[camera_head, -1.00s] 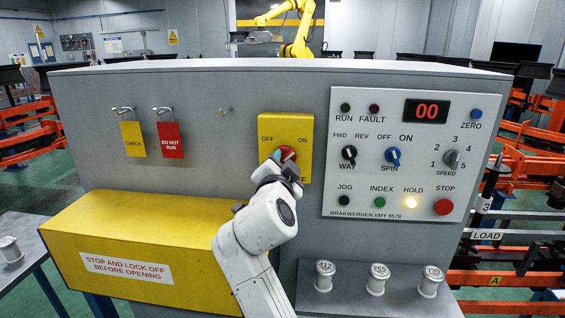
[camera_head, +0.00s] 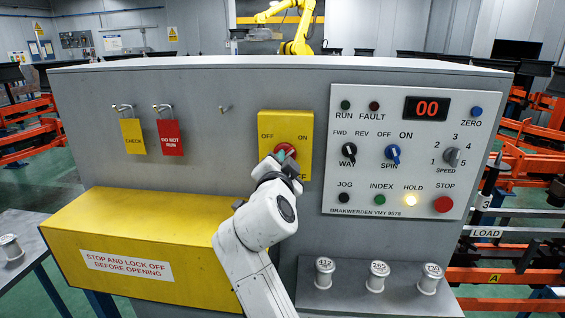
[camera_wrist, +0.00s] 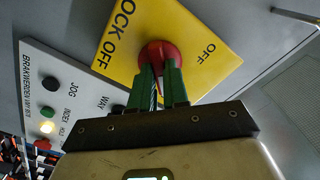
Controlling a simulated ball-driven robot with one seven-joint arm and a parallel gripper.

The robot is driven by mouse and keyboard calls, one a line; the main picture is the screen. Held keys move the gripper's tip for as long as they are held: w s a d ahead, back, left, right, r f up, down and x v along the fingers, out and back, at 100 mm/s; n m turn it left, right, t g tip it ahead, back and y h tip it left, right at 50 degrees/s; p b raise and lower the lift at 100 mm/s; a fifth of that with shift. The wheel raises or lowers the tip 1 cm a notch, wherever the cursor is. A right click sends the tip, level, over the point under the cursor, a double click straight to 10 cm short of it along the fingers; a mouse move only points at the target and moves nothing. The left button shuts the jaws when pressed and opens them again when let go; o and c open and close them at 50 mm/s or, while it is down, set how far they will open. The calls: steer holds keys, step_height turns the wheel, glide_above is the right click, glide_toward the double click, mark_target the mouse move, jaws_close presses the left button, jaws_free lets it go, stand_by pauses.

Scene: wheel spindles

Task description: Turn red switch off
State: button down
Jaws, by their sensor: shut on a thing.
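The red switch (camera_head: 286,149) is a round red knob on a yellow plate (camera_head: 306,128) on the grey cabinet front. The plate reads OFF at upper left and ON at upper right, with partly hidden lettering below. My gripper (camera_head: 282,156) is at the knob and covers its lower part. In the wrist view, my gripper's green fingers (camera_wrist: 160,76) are shut on the red switch (camera_wrist: 156,53), one on each side. OFF and part of LOCK OFF show there; ON is hidden. I cannot tell which label the knob points to.
A control panel (camera_head: 394,205) with lamps and knobs is to the right, its HOLD lamp lit. A yellow box (camera_head: 143,240) juts out at lower left. Marked spindles (camera_head: 377,277) stand on a shelf at lower right. Two tags (camera_head: 171,138) hang on hooks at left.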

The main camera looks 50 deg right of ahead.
steer(key=shift+n+p, duration=2.3)
steer(key=shift+n, duration=6.7)
steer(key=c, duration=1.1)
jaws_free()
steer(key=b+v, duration=0.2)
steer(key=v, duration=0.8)
steer(key=shift+s+a, duration=0.25)
steer(key=shift+a, duration=0.05)
